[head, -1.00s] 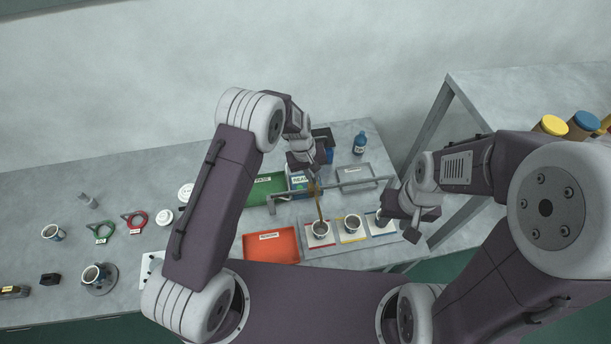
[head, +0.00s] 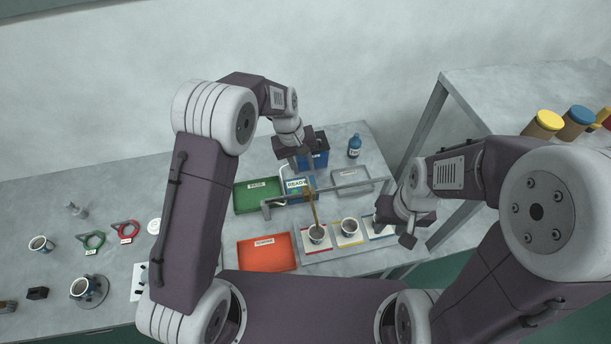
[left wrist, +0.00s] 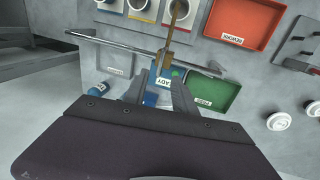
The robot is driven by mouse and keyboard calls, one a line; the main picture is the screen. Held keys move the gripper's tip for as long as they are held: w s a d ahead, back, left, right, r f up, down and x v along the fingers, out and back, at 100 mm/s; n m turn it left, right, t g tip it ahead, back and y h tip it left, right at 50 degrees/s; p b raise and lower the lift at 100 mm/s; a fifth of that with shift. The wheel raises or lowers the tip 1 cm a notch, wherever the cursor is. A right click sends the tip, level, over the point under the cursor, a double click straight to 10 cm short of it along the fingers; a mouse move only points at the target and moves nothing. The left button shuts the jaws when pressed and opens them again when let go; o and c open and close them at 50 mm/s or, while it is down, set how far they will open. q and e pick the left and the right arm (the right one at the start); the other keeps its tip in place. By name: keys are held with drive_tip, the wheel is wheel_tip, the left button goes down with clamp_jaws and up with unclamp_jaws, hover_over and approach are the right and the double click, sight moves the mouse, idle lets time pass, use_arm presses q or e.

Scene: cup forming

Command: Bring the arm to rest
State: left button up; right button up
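My left gripper (head: 297,168) hangs above the back of the bench, behind the rail. In the left wrist view its two fingers (left wrist: 159,95) are apart with nothing held between them. Beyond them is a blue box marked READY (left wrist: 168,84). A brown stick (head: 312,208) leans up from the cup on the red-edged pad (head: 316,233) toward the rail. The stick also shows in the left wrist view (left wrist: 171,35), its end near the READY box. My right gripper (head: 408,232) is over the right end of the pads; its fingers are unclear.
A metal rail (head: 340,188) crosses in front of the READY box. A green tray (head: 257,196) and a red tray (head: 268,252) lie to the left. A blue bottle (head: 354,146) stands behind. Jars (head: 543,124) stand on the right shelf.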

use_arm(q)
drive_tip(key=shift+a+r, duration=0.1)
drive_tip(key=shift+r, duration=0.35)
drive_tip(key=s+a+t+b, duration=0.1)
drive_tip(key=s+a+b, duration=0.3)
drive_tip(key=a+b, duration=0.25)
drive_tip(key=s+a+f+m+y, duration=0.1)
drive_tip(key=s+a+f, duration=0.1)
drive_tip(key=s, duration=0.6)
drive_tip(key=s+a+f+m+y+b, duration=0.1)
drive_tip(key=s+a+f+m, duration=0.1)
drive_tip(key=s, duration=0.5)
drive_tip(key=a+f, duration=0.1)
drive_tip(key=a, duration=0.1)
drive_tip(key=shift+s+a+f, duration=0.15)
drive_tip(key=shift+s+a, duration=0.2)
drive_tip(key=shift+s, duration=0.15)
